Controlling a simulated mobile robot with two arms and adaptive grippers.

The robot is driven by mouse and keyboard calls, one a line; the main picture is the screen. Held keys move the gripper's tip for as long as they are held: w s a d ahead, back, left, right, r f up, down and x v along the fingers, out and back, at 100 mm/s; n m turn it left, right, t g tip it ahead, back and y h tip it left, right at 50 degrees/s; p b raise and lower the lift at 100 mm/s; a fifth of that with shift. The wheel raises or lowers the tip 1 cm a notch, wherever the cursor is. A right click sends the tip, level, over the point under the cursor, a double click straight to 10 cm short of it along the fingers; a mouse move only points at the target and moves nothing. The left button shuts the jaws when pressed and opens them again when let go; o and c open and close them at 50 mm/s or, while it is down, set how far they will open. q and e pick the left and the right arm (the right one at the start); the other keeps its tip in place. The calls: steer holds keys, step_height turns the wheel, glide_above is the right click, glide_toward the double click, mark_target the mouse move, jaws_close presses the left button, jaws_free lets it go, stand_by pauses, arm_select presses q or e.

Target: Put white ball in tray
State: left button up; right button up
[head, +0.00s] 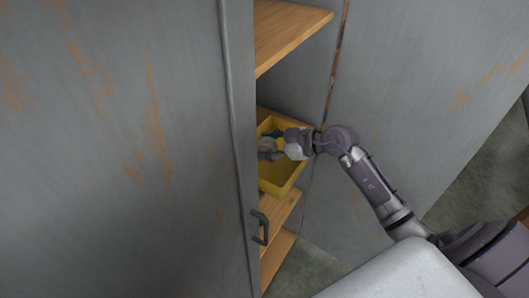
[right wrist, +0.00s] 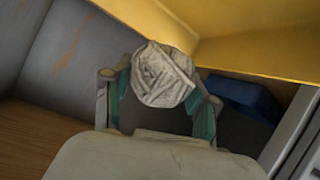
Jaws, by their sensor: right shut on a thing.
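My right gripper (head: 267,150) reaches into the cabinet and is over the yellow tray (head: 284,184). In the right wrist view, the gripper (right wrist: 160,92) is shut on the white ball (right wrist: 163,75), a wound ball of wool held between the two fingertips. The yellow tray's wall (right wrist: 235,45) shows behind and above the ball there. In the head view the ball is too small and too covered by the gripper to make out clearly. My left gripper is not in view.
The tray stands on a wooden shelf (head: 283,211) of the grey cabinet. Another shelf (head: 290,33) is above it. A grey door (head: 120,150) with a dark handle (head: 261,228) stands close on the left. A dark blue thing (right wrist: 243,95) shows in the wrist view.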

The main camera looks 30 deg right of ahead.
steer(key=shift+w+a+f, duration=0.15)
steer(key=shift+a, duration=0.1)
step_height(320, 180, down, 3)
steer(key=shift+f, duration=0.55)
steer(key=shift+f+p, duration=0.3)
steer(key=shift+p, duration=0.05)
steer(key=shift+f, duration=0.3)
steer(key=o, duration=1.1)
